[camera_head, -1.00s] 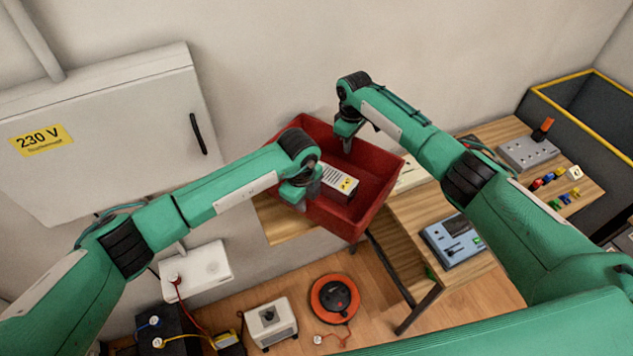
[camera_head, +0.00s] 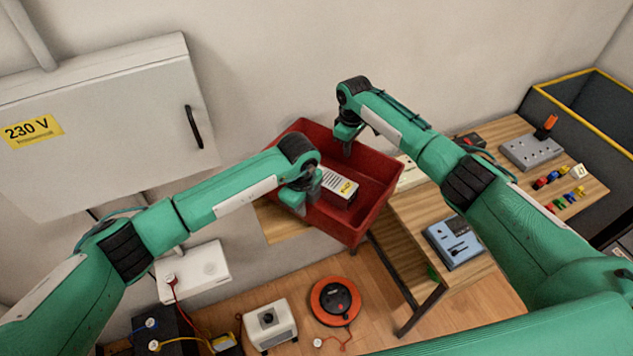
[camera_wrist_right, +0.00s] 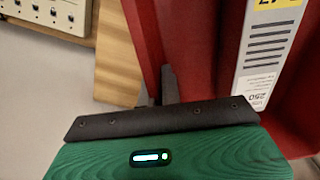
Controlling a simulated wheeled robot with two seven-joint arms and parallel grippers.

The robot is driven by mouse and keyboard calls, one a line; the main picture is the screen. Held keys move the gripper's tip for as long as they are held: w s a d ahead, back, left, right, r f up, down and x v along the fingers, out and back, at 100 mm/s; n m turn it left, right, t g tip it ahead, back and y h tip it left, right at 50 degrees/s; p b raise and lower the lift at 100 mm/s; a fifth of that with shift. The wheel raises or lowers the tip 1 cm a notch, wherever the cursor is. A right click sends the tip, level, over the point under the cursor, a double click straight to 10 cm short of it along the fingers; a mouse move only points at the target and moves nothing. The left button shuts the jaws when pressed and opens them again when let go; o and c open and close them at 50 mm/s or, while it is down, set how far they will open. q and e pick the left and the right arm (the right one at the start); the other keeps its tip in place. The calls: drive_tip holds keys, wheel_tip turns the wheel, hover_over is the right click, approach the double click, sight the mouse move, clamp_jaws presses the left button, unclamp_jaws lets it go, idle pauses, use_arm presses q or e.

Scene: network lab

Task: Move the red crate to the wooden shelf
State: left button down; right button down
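The red crate (camera_head: 376,172) is an open bin with a white box with a yellow label (camera_head: 338,187) inside. It is held slightly tilted between my grippers. My left gripper (camera_head: 300,201) is at its left-hand rim and appears shut on it. A wooden shelf board (camera_head: 280,221) shows below and left of the crate. The crate hides where it continues, and whether they touch cannot be told.
A wooden table (camera_head: 408,217) on the right holds a blue meter (camera_head: 453,242), a grey socket box (camera_head: 531,151) and small coloured pieces. A grey cabinet (camera_head: 110,130) hangs at left. A cable reel (camera_head: 335,301) and a white device (camera_head: 269,325) are below on the floor.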

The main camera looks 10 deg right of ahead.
use_arm(q)
drive_tip(key=shift+f+b, duration=0.65)
drive_tip(key=shift+f, duration=0.05)
use_arm(e)
drive_tip(key=shift+w+f, duration=0.1)
drive_tip(key=shift+f, duration=0.65)
use_arm(q)
drive_tip(key=c, duration=1.6)
unclamp_jaws()
drive_tip(key=shift+c, duration=0.2)
use_arm(e)
drive_tip(key=c, duration=1.6)
unclamp_jaws()
use_arm(q)
drive_tip(key=shift+s, duration=0.1)
use_arm(e)
drive_tip(key=shift+s+r, duration=0.1)
drive_tip(key=shift+s, duration=0.1)
drive_tip(key=shift+w, duration=0.1)
use_arm(q)
wheel_tip(320, 180, up, 12)
drive_tip(key=shift+s+a, duration=0.15)
use_arm(e)
wheel_tip(320, 180, up, 12)
